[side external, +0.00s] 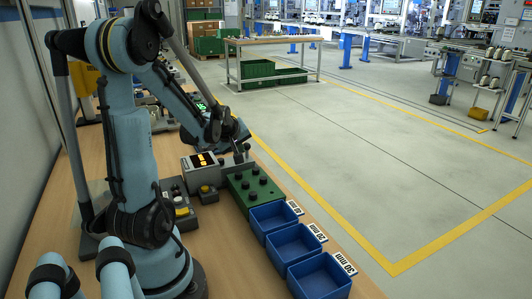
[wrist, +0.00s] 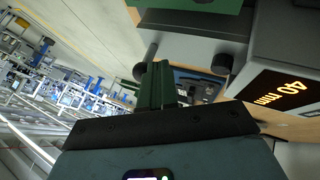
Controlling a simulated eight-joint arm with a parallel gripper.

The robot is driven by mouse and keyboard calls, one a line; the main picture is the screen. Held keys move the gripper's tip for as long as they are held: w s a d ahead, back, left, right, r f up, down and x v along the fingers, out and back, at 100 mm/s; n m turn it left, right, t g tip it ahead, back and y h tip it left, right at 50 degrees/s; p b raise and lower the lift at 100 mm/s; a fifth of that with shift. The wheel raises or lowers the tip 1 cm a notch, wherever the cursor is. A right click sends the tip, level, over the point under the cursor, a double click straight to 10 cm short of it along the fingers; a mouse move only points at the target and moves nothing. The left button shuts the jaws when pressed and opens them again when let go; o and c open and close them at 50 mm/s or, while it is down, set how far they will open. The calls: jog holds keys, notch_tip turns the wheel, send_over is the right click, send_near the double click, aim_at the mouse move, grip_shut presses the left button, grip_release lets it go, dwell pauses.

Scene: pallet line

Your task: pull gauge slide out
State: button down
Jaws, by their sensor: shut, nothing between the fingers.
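The gauge's display box (side external: 203,162) stands on the bench with an orange readout; in the wrist view the box (wrist: 282,75) reads 40 mm. Beside it in the wrist view is a grey block (wrist: 190,45) with a thin post and black knobs (wrist: 222,64), seemingly the gauge and its slide; I cannot tell which part is the slide. My gripper (side external: 241,150) is low beside the display box. In the wrist view its green fingers (wrist: 157,84) are shut and empty, close to the post and left knob; contact cannot be told.
A green block (side external: 255,190) with several black knobs sits in front of the gauge. Blue bins (side external: 293,243) with millimetre labels line the bench's right edge. A small box with a yellow button (side external: 181,211) stands near my base.

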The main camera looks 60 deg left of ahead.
jog(key=shift+w, duration=1.45)
jog(key=shift+d+r, duration=0.1)
jog(key=v, duration=1)
jog(key=shift+s, duration=0.15)
jog(key=w+d+f+m+t+h, duration=0.1)
jog(key=d+m+h, duration=0.2)
jog(key=d+m, duration=0.6)
jog(key=w+d+f+m+h, duration=0.1)
jog(key=d+m+h, duration=0.2)
jog(key=d+m, duration=0.6)
jog(key=d, duration=0.9)
jog(key=shift+w+d+f+m+t, duration=0.2)
jog(key=shift+w+d+m+t, duration=0.05)
jog(key=shift+w+m+t, duration=0.15)
